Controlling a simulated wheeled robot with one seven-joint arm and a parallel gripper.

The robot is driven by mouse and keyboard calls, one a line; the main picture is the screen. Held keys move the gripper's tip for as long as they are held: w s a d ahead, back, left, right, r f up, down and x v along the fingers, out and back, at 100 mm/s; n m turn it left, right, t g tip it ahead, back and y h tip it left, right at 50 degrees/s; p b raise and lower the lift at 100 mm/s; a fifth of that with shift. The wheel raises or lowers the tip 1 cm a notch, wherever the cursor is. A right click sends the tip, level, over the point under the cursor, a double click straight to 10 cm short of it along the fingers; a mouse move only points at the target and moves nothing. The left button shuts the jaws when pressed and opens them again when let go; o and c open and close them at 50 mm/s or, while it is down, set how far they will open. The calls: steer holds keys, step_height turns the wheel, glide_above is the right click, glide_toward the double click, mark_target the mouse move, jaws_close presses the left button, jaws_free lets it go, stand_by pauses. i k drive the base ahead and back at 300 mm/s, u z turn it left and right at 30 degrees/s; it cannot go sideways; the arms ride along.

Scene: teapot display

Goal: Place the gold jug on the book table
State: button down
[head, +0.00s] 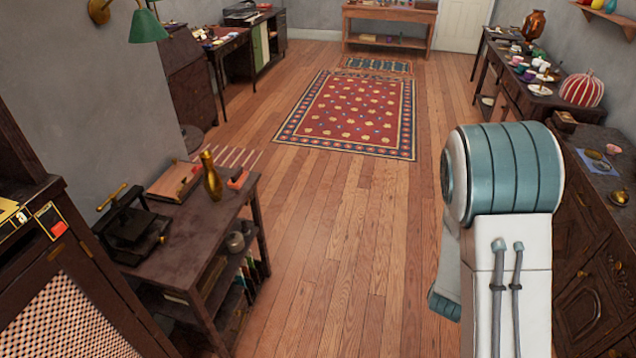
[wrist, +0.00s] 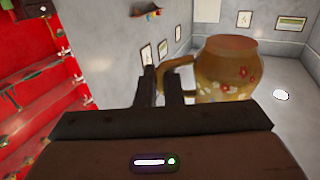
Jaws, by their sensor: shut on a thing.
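The gold jug (wrist: 228,72), yellowish with painted red and white flowers, shows in the wrist view. My gripper (wrist: 161,82) is shut on its handle, at the left side of the jug. The jug and my gripper do not show in the head view, where my arm fills the right side. A dark wooden table (head: 203,222) with books on its lower shelf stands at the left in the head view. On its top are a book press (head: 128,230), a flat brown book (head: 173,181), a slim gold vase (head: 211,176) and a small orange-brown object (head: 237,179).
A dark cabinet (head: 95,255) stands at the front left. A dark sideboard (head: 592,225) is beside my arm at the right. The wooden floor (head: 335,225) between is clear, with a red patterned rug (head: 352,112) farther back. The table's front right top looks bare.

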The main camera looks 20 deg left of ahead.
mark_target(204, 223)
steer(key=z, duration=0.05)
steer(key=i, duration=1.35)
steer(key=u, duration=0.95)
steer(key=i, duration=0.7)
steer(key=u, duration=0.85)
